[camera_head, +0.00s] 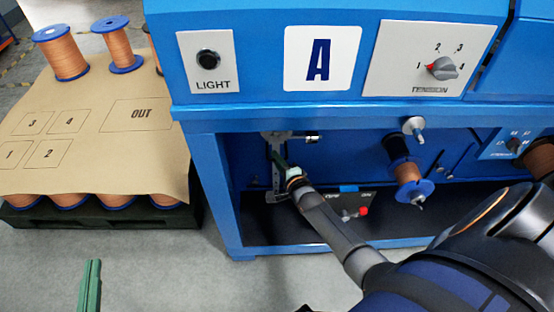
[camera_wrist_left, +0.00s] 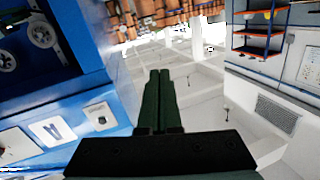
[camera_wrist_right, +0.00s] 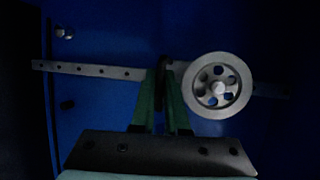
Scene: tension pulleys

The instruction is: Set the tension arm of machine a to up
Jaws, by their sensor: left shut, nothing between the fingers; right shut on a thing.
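Machine A, marked by its letter plate (camera_head: 322,57), is the blue machine in the head view. In its open bay at the left is a grey metal bar (camera_head: 276,180), roughly upright. In the right wrist view the tension arm shows as a holed bar (camera_wrist_right: 88,69) with a spoked pulley wheel (camera_wrist_right: 217,86). My right gripper (camera_head: 283,163) reaches into the bay. Its green fingers (camera_wrist_right: 164,97) are shut on the tension arm beside the wheel, partly hiding it. My left gripper (camera_head: 90,275) is shut and empty over the floor at lower left; its fingers also show in the left wrist view (camera_wrist_left: 158,100).
A spool (camera_head: 408,173) of copper wire hangs in the bay. A small control box (camera_head: 352,206) with a red button sits low behind my right arm. A tension dial (camera_head: 443,67) is on the upper panel. A pallet with a brown sheet (camera_head: 90,165) and spools stands left.

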